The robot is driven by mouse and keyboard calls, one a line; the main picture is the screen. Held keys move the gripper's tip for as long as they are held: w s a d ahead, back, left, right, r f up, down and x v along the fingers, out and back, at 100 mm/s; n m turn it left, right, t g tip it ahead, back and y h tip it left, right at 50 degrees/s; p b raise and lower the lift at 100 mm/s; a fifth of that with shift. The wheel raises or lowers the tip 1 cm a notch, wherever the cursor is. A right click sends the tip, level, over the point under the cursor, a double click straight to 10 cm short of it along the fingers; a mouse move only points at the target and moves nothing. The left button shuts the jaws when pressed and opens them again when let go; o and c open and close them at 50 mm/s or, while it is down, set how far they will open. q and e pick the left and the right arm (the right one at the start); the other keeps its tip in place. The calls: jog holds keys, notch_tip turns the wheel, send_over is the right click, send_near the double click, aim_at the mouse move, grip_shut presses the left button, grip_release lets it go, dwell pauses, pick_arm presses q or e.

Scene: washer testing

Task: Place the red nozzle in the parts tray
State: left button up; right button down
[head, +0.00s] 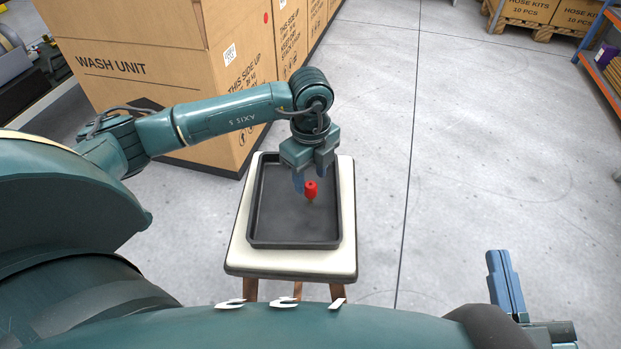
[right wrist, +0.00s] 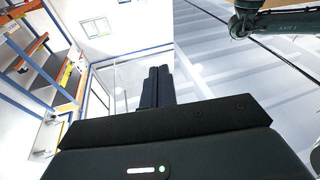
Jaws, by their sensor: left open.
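The red nozzle (head: 311,189) shows just below and between the fingers of my left gripper (head: 312,178), over the inside of the black parts tray (head: 294,242). It looks upright with its narrow end down; whether it touches the tray floor I cannot tell. My left gripper is open and points down over the tray, its fingers on either side of the nozzle's top. My right gripper (head: 506,284) is at the lower right, away from the tray, its fingers together and empty. It also shows in the right wrist view (right wrist: 157,86).
The tray lies on a small cream-topped stool (head: 290,263). A large cardboard wash unit box (head: 150,75) stands behind it on the left. The floor to the right is clear. Shelving (head: 600,85) and hose kit boxes (head: 528,10) are at the far right.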

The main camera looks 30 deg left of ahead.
aim_at(310, 184)
pick_arm(q)
notch_tip(310, 184, up, 8)
jog(key=p, duration=0.2)
jog(key=s+d+m+g+h, duration=0.35)
jog(key=s+d+h, duration=0.3)
jog(key=d, duration=0.45)
jog(key=s+d+m+g+h, duration=0.2)
jog(key=s+d+m+h, duration=0.3)
jog(key=s+d, duration=0.4)
jog(key=d+r+n+t+h, duration=0.45)
jog(key=r+t+h, duration=0.25)
jog(key=r+h, duration=0.4)
jog(key=w+a+f+n+t+y, duration=0.2)
jog(key=a+f+n+t+y, duration=0.5)
jog(key=a+n+t+y, duration=0.3)
jog(key=n+t+y, duration=0.4)
jog(key=n+t, duration=0.2)
jog(key=n, duration=0.1)
jog(key=shift+w+a+n, duration=0.35)
jog(key=shift+w+n, duration=0.05)
jog(key=shift+f, duration=0.1)
